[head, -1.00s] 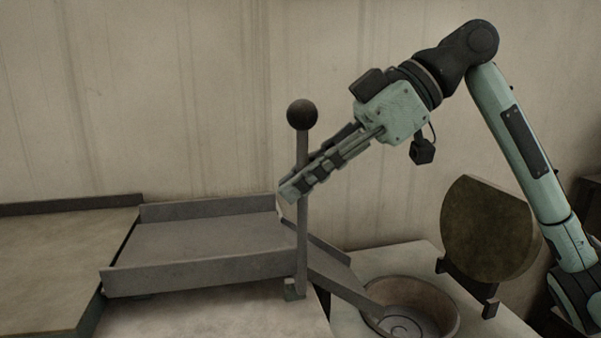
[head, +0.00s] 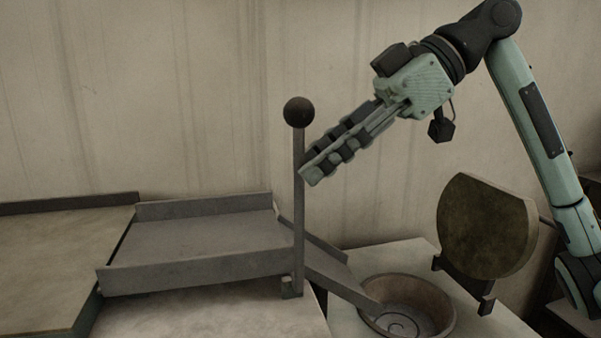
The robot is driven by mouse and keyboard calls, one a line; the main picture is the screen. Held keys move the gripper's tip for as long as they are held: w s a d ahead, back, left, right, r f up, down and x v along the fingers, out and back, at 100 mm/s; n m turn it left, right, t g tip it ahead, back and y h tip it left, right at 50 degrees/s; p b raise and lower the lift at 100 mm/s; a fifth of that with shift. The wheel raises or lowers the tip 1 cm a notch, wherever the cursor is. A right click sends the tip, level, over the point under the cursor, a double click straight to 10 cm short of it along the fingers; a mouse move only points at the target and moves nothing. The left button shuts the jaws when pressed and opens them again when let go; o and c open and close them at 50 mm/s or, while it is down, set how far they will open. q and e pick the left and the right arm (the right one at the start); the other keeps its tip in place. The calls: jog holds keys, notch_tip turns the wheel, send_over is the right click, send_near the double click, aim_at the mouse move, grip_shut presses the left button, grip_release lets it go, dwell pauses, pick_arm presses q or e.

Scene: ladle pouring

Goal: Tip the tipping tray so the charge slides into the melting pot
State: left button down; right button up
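The grey tipping tray (head: 195,245) sits at left centre in the head view, with low walls and an empty-looking floor. An upright lever (head: 298,200) with a dark ball knob (head: 298,112) stands at the tray's right end. A chute (head: 342,280) slopes from there down to the round melting pot (head: 415,305), whose visible inside holds no clear charge. My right gripper (head: 309,174) is just right of the lever, below the knob, its fingers looking apart from the bar. The fingers overlap in this side view, so their opening is unclear. My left gripper is out of view.
A round lid-like disc (head: 487,228) stands upright on a bracket behind and right of the pot. A flat table surface (head: 55,250) lies left of the tray. A plain wall is behind. The space above the tray is free.

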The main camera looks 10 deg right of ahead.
jog(key=v, duration=0.8)
